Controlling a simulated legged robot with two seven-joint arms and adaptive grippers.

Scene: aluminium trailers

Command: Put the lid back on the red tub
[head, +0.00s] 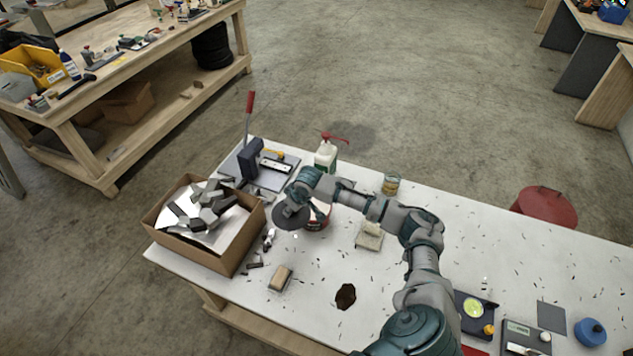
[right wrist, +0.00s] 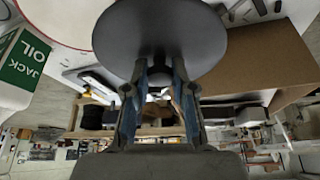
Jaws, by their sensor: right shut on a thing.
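The lid is a dark grey round disc (head: 289,218), held by my right gripper (head: 302,200) at the left of the red tub (head: 318,216). In the right wrist view the lid (right wrist: 160,35) fills the top middle, and my right gripper's fingers (right wrist: 158,75) are shut at its near edge; the exact grip spot is partly hidden. The tub is mostly hidden by my arm in the head view. In the right wrist view its pale inside and red rim (right wrist: 60,18) show at the top left, partly behind the lid. My left gripper is in neither view.
A cardboard box of metal offcuts (head: 222,257) stands left of the lid. A jack oil bottle (head: 326,157) and a red-handled press (head: 250,158) stand behind.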

